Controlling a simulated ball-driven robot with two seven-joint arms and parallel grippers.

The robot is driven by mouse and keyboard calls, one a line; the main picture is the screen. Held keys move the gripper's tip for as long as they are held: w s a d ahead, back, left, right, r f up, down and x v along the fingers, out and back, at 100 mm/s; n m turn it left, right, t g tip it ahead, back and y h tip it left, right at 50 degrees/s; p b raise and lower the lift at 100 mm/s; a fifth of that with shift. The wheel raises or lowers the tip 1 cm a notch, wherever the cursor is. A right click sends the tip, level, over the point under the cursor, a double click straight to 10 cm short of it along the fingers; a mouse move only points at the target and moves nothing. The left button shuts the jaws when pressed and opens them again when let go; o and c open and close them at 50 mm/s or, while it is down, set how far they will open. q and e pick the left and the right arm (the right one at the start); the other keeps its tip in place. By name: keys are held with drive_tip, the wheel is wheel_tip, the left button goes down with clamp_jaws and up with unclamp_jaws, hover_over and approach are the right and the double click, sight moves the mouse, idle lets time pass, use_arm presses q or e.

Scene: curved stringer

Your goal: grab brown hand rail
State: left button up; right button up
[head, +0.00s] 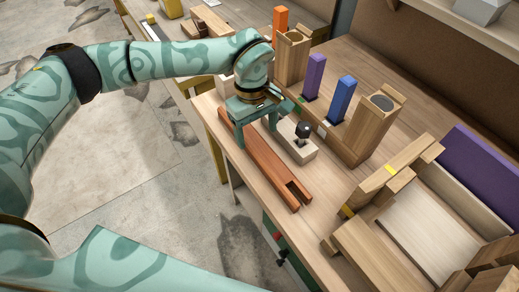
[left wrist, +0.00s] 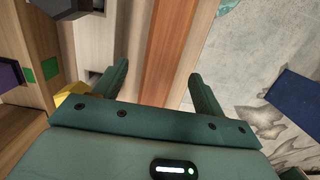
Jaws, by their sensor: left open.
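The brown hand rail (head: 266,172) is a long reddish-brown bar with a slotted near end. It lies along the left edge of the wooden table (head: 240,178). My left gripper (head: 255,132) is open over its far part, pointing down. In the left wrist view, the hand rail (left wrist: 166,45) runs between the two spread fingers of the left gripper (left wrist: 159,72), with a gap on each side. I cannot tell how far above the rail the fingertips are. My right gripper is not in view.
A pale block with a dark knob (head: 296,140) stands just right of the rail. Behind it, a wooden rack holds a purple block (head: 314,76) and a blue block (head: 341,99). A wooden frame assembly (head: 390,180) fills the right. The floor lies left of the table.

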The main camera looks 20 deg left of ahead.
sight(259, 146)
use_arm(q)
drive_tip(key=f, duration=0.3)
drive_tip(key=f+b, duration=0.1)
drive_tip(key=f, duration=0.1)
drive_tip(key=shift+s+d, duration=0.35)
drive_tip(key=shift+r, duration=0.1)
drive_tip(key=c, duration=1.3)
drive_tip(key=shift+r, duration=0.15)
